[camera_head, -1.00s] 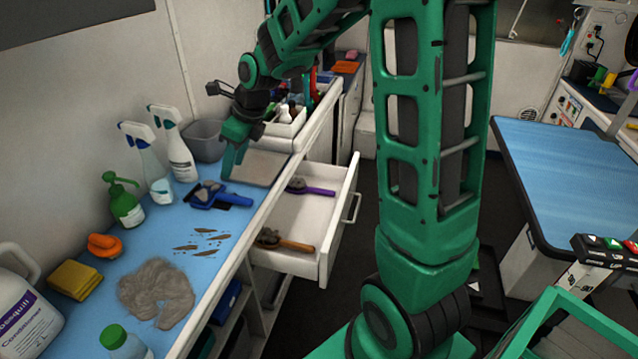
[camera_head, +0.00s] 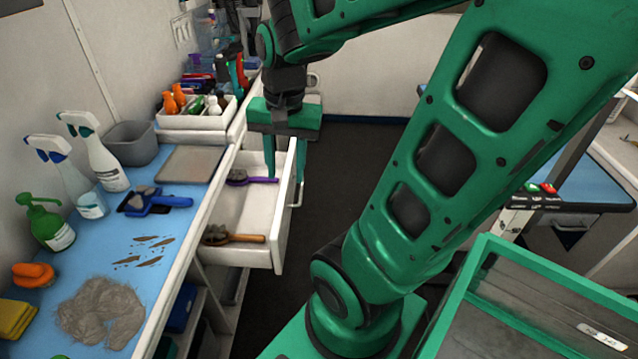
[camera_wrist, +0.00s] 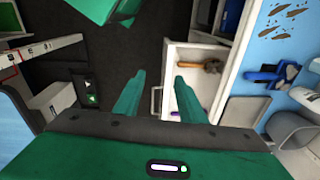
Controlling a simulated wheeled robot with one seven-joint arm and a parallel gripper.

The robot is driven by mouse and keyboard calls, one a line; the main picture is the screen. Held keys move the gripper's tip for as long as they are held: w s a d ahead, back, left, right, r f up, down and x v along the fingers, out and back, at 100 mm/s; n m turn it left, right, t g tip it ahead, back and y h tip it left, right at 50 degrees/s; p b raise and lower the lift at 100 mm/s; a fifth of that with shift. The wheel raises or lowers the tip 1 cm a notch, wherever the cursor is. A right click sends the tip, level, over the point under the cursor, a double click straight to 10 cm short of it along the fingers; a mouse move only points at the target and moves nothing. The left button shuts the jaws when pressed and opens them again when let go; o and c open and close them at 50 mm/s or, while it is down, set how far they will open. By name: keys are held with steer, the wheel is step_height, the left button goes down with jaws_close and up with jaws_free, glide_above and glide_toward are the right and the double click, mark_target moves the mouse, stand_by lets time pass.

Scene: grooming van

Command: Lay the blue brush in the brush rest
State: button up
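The blue brush (camera_head: 150,203) lies on the blue counter mat, with a grey head and a dark part beside it. It also shows at the right of the wrist view (camera_wrist: 265,76). A flat grey-brown tray (camera_head: 188,164) lies behind it on the counter; I cannot tell if this is the brush rest. My gripper (camera_head: 285,172) is open and empty, pointing down at the front of the open white drawer (camera_head: 280,230). In the wrist view its fingers (camera_wrist: 158,97) are apart, with the drawer handle (camera_wrist: 156,103) showing between them.
The drawer holds a purple brush (camera_head: 252,180) and a wooden-handled brush (camera_head: 237,238). Spray bottles (camera_head: 100,155), a grey bin (camera_head: 133,143), a white caddy (camera_head: 200,118) and a hair clump (camera_head: 100,312) crowd the counter. The dark floor (camera_head: 350,180) beyond the drawer is clear.

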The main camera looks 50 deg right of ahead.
steer(key=s+d+n+g, duration=0.1)
steer(key=s+n, duration=0.4)
steer(key=s, duration=0.4)
steer(key=shift+d+f, duration=0.15)
steer(key=shift+f, duration=0.2)
